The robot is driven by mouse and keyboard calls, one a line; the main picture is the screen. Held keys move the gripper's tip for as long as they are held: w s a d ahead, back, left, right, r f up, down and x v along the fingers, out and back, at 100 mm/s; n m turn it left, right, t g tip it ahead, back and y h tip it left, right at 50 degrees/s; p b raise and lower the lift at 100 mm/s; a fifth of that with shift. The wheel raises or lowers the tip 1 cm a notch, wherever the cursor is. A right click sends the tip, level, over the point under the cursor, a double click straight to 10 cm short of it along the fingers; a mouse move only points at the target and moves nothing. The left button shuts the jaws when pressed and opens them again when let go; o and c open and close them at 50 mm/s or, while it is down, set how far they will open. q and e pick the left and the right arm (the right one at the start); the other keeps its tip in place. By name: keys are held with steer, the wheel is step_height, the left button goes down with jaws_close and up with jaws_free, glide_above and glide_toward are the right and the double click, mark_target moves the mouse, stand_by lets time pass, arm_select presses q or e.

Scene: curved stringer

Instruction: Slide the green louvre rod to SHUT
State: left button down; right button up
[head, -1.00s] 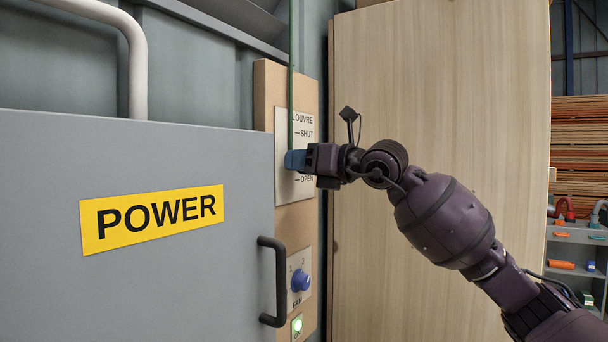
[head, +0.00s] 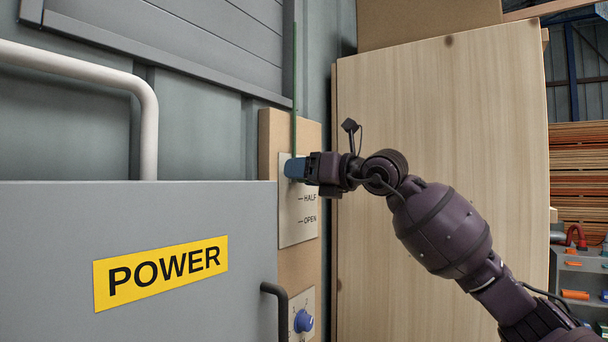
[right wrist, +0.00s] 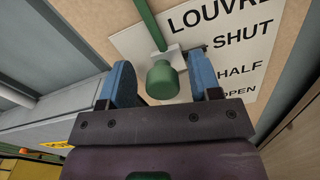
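The green louvre rod (head: 295,85) runs upright along the wall panel in the head view. Its lower end with a green knob (right wrist: 162,80) shows in the right wrist view, beside the SHUT marking of the white label plate (head: 298,232). My right gripper (head: 293,168) is at the plate's upper part and hides the knob and the LOUVRE and SHUT words in the head view. In the right wrist view its blue fingers (right wrist: 163,87) stand apart on both sides of the knob, with a visible gap on each side. My left gripper is not in view.
A grey cabinet with a yellow POWER sign (head: 161,273) and a black handle (head: 277,308) stands at left. A blue FAN knob (head: 303,321) sits below the plate. A wooden panel (head: 440,110) stands right behind my arm. Louvre slats (head: 200,35) lie flat at top.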

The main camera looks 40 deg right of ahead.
steer(key=b+v, duration=0.1)
steer(key=v, duration=0.9)
steer(key=shift+s+d, duration=0.2)
steer(key=shift+s, duration=0.15)
steer(key=shift+f, duration=0.1)
stand_by(0.5)
